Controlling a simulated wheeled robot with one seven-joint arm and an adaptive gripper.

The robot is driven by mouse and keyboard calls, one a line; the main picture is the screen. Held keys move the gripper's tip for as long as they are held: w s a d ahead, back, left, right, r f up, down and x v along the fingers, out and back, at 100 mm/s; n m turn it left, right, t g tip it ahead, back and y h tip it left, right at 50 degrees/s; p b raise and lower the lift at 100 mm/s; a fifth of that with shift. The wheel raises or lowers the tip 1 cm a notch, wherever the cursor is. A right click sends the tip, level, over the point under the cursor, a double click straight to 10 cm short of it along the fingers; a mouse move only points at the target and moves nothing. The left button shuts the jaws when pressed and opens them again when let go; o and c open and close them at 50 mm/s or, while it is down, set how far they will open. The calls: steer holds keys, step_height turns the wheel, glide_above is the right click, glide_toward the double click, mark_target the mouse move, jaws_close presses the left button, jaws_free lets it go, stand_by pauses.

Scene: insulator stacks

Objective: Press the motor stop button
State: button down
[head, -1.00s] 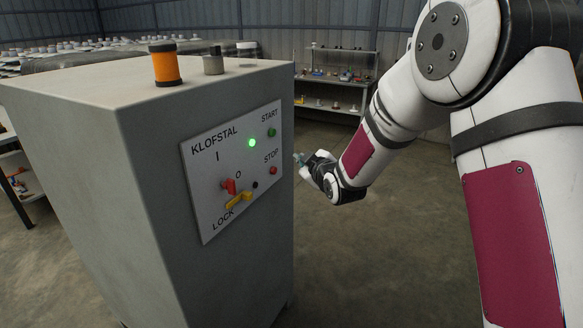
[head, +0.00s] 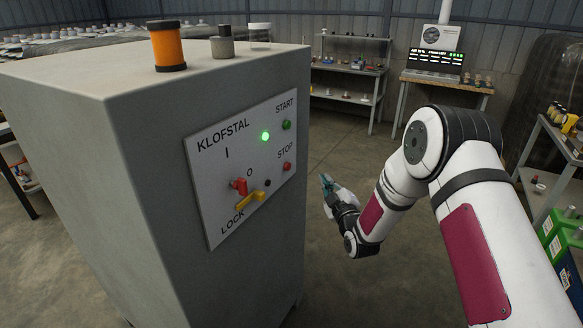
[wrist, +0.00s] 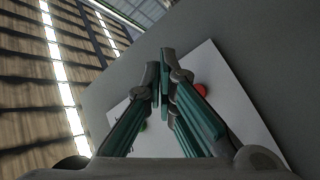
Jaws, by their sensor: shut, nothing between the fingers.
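The red stop button (head: 287,166) sits under the word STOP at the right of the white panel (head: 215,190) on the grey cabinet. The green start button (head: 286,125) is above it, and a green lamp (head: 265,136) glows to its left. In the wrist view a red button (wrist: 200,90) shows just right of the fingertips, partly beside the right finger. My gripper (head: 325,180) is shut and empty, in front of the panel and right of the stop button in the head view. Its teal fingers (wrist: 162,85) point toward the cabinet, apparently apart from the button.
A red switch (head: 240,186) and yellow lock lever (head: 250,199) are lower on the panel. An orange canister (head: 166,46), a grey bottle (head: 222,42) and a clear jar (head: 260,36) stand on the cabinet (head: 70,130). Open floor lies right of it.

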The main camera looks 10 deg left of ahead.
mark_target(287, 166)
steer(key=w+a+b, duration=0.3)
steer(key=a, duration=0.5)
steer(key=shift+a, duration=0.2)
stand_by(1.5)
steer(key=shift+w+a+b, duration=0.15)
steer(key=shift+a+b, duration=0.2)
steer(key=shift+w+a, duration=0.15)
steer(key=shift+a, duration=0.4)
stand_by(0.9)
steer(key=shift+d+r, duration=0.1)
steer(key=shift+s+d, duration=0.3)
steer(key=shift+d, duration=0.5)
steer(key=shift+d, duration=0.1)
